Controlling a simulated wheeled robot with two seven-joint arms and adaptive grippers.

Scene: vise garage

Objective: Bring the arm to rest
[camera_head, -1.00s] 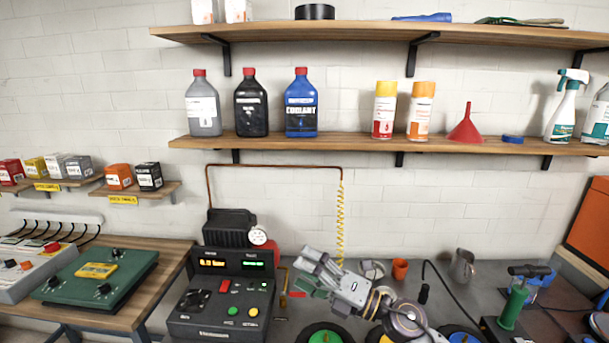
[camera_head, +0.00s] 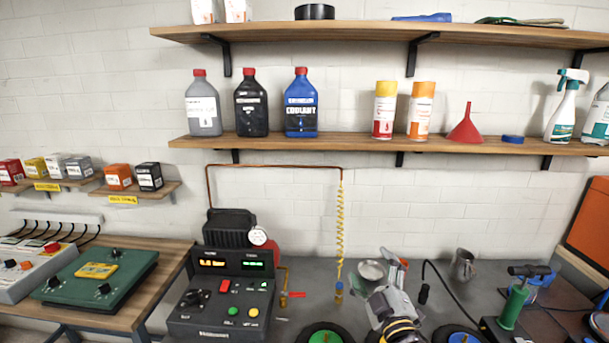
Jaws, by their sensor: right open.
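My right gripper (camera_head: 387,286) is at the lower middle right of the head view, over the grey workbench (camera_head: 335,270). It is grey with a yellow and black banded wrist, and its fingers point away from me and upward. It is open, and I see nothing held in it. It partly covers an orange cup (camera_head: 403,264) behind it. My left gripper is out of the picture.
A black control box (camera_head: 222,303) with lit displays stands left of the gripper. A yellow coiled hose (camera_head: 340,235) hangs nearby. A shelf (camera_head: 330,144) runs above.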

